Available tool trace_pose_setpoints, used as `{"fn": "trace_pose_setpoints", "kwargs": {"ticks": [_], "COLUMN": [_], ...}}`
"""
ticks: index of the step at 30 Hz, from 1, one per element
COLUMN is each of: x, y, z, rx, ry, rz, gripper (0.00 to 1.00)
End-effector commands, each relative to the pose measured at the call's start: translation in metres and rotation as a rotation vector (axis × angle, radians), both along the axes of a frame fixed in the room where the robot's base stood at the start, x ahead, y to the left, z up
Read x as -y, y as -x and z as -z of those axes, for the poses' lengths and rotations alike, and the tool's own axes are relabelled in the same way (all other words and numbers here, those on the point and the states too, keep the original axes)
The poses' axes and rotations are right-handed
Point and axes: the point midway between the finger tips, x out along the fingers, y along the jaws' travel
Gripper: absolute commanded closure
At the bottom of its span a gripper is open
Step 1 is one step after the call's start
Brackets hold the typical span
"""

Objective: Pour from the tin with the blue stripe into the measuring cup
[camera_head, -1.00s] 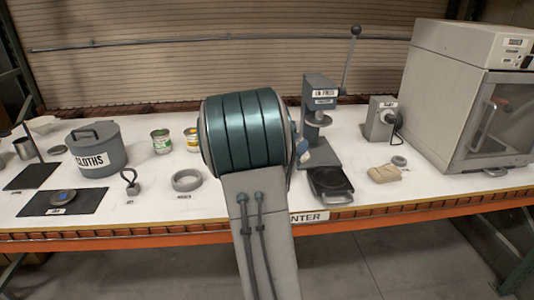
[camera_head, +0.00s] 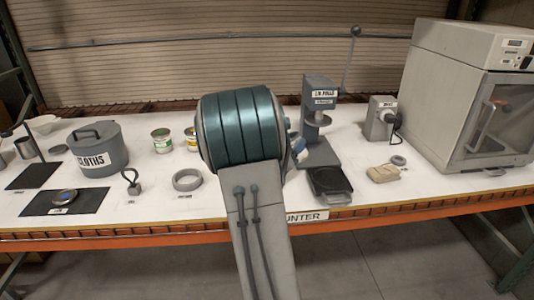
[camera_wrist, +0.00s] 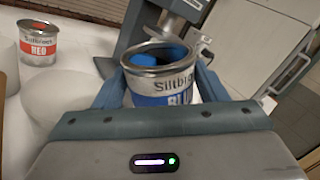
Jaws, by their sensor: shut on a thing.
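The tin with the blue stripe (camera_wrist: 160,87) is between the two blue fingers of my gripper (camera_wrist: 160,78) in the wrist view. The gripper is shut on it. The tin is open at the top, with blue inside and a "Siltbrook" label. It looks roughly upright. In the head view, my arm hides most of the gripper and tin; a small blue and white part shows at the arm's right side. I cannot identify the measuring cup for certain. A pale rounded shape (camera_wrist: 58,92) lies left of the tin in the wrist view, partly cut off by my gripper.
A red-labelled tin (camera_wrist: 38,42) stands at the upper left of the wrist view. A cloths pot (camera_head: 98,150) and grey ring (camera_head: 187,180) are further left.

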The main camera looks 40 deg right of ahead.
Motion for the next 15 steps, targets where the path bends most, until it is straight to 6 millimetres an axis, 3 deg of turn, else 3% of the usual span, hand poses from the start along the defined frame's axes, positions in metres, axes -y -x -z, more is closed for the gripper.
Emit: {"fn": "trace_pose_setpoints", "kwargs": {"ticks": [15], "x": [-0.0017], "y": [-0.0035], "z": [-0.0028], "rx": [-0.034], "ry": [0.021], "rz": [0.000], "gripper": [0.65]}}
